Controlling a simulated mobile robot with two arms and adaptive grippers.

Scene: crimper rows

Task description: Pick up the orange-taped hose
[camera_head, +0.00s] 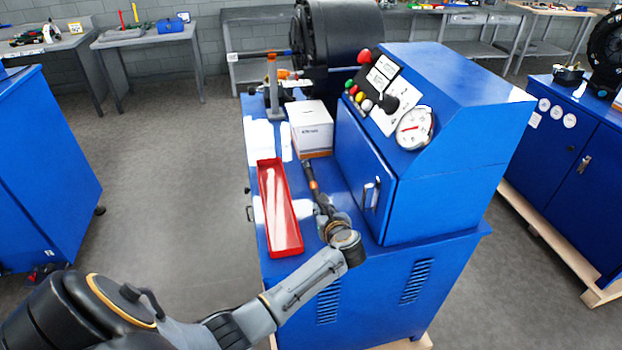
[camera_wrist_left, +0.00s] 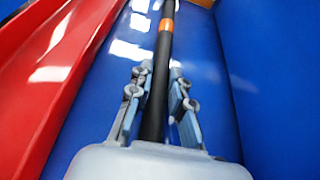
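The orange-taped hose (camera_head: 311,180) is a thin black hose with an orange band, lying lengthwise on the blue bench top between the red tray and the blue cabinet. In the left wrist view the hose (camera_wrist_left: 166,45) runs straight up the middle, with its orange band beyond the fingertips. My left gripper (camera_head: 328,213) is low over the near part of the hose. Its fingers (camera_wrist_left: 161,72) are open, one on each side of the hose, with small gaps. The hose's near end is hidden by the gripper. My right gripper is not in view.
A long red tray (camera_head: 278,212) lies left of the hose, close to the gripper. The blue cabinet (camera_head: 363,178) with gauge and buttons rises close on the right. A white box (camera_head: 311,130) stands beyond the hose's far end. Open floor is left of the bench.

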